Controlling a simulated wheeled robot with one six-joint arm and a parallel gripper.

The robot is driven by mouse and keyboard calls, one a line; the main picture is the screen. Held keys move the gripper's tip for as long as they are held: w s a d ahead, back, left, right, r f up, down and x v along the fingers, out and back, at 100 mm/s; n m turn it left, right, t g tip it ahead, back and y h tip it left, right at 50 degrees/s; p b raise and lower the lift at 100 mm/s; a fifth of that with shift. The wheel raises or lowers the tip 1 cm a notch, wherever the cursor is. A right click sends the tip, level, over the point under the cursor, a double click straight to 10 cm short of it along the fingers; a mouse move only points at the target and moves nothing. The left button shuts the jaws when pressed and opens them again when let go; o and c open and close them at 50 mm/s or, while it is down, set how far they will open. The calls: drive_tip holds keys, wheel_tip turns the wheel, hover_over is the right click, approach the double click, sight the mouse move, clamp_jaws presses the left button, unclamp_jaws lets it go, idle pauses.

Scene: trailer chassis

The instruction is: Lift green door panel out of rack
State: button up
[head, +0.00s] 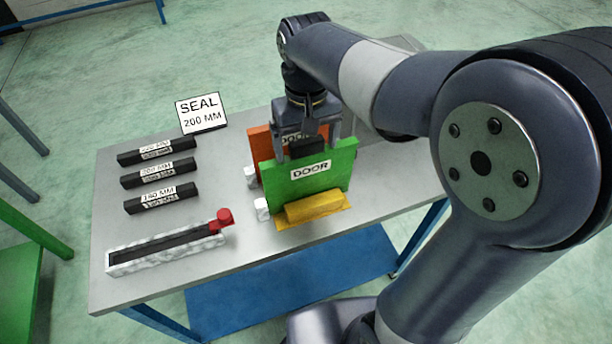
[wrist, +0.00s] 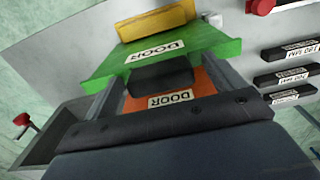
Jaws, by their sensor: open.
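The green door panel (head: 318,175) stands upright in the rack on the grey table, with a white DOOR label near its top. An orange door panel (head: 258,142) stands behind it, partly hidden. My gripper (head: 307,147) is over the top edge of the green panel, pointing down, with its fingers apart. A black block (head: 309,148) sits at the panel's top edge between the fingers. I cannot tell whether the fingers touch the block.
A yellow block (head: 314,208) lies in front of the green panel, with white blocks (head: 262,209) at its left. Several black seal bars (head: 158,173) lie further left, near a SEAL 200 MM sign (head: 201,112). A white-sided channel with a red knob (head: 224,216) lies at front left.

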drive_tip(key=shift+f, duration=0.1)
drive_tip(key=shift+c, duration=0.2)
drive_tip(key=c, duration=1.7)
